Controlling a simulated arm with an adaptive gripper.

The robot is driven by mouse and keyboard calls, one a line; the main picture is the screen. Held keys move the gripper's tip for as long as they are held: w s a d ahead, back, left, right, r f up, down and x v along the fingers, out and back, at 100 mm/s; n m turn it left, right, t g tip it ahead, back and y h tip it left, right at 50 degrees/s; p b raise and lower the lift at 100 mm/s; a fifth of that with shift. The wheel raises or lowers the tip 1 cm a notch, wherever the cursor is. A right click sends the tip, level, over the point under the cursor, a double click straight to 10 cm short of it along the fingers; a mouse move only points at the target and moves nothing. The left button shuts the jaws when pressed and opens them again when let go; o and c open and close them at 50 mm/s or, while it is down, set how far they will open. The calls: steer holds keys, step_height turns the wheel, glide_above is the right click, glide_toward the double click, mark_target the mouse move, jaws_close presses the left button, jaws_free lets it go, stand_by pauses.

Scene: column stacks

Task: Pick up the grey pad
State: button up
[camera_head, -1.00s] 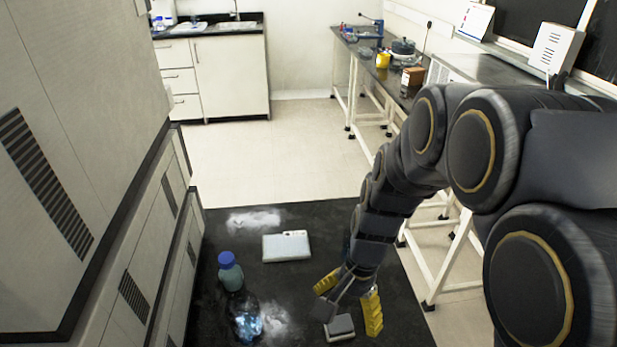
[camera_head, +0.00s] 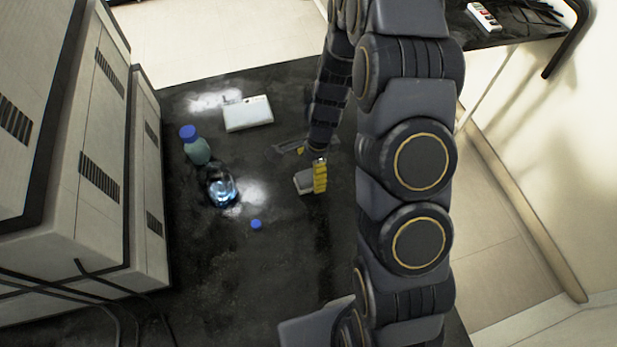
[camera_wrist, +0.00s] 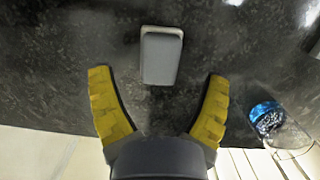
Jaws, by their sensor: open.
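The grey pad (camera_head: 304,181) is a small light-grey rounded block lying on the dark bench top. In the wrist view the pad (camera_wrist: 161,57) lies ahead of my gripper, centred between the lines of its two yellow fingers. My gripper (camera_wrist: 160,77) is open and empty, with the fingers wide apart on either side. In the head view my gripper (camera_head: 311,166) is close by the pad, and one yellow finger overlaps its right edge. The arm hides part of the gripper. I cannot tell the exact height above the bench.
A blue-capped bottle (camera_head: 196,148), a glass vessel with blue contents (camera_head: 221,190) and a small blue cap (camera_head: 256,225) stand left of the pad. A white box (camera_head: 248,114) lies behind. Cabinets (camera_head: 70,190) border the left. The bench front is mostly clear.

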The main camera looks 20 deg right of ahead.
mark_target(309, 176)
steer(key=f, duration=0.3)
steer(key=shift+a, duration=0.25)
steer(key=c, duration=1.2)
